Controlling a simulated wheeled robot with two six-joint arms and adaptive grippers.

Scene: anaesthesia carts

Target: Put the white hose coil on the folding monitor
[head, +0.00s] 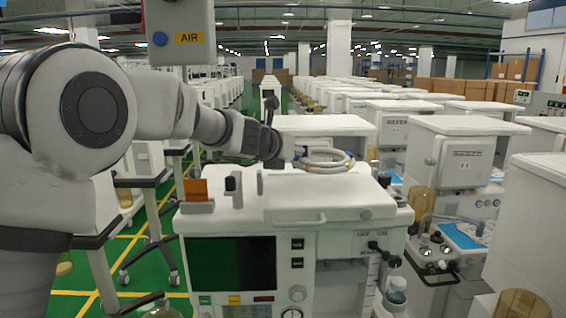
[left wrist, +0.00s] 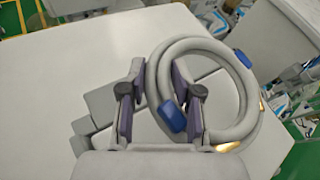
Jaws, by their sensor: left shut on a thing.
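The white hose coil (head: 338,167) is a ring with blue end pieces. My left gripper (head: 290,152) is shut on its left side and holds it above the white top of the nearest cart. In the left wrist view the coil (left wrist: 247,108) passes between the fingers of the left gripper (left wrist: 163,85). A dark screen (head: 232,262) is set in the front of this cart, below and left of the coil. I cannot tell whether it is the folding monitor. My right gripper is not in view.
The nearest cart's top (head: 245,212) carries an orange card (head: 196,189) and small upright parts at its left. A hanging box marked AIR (head: 182,38) is above. More carts (head: 463,155) stand close at the right. A green floor aisle lies at the left.

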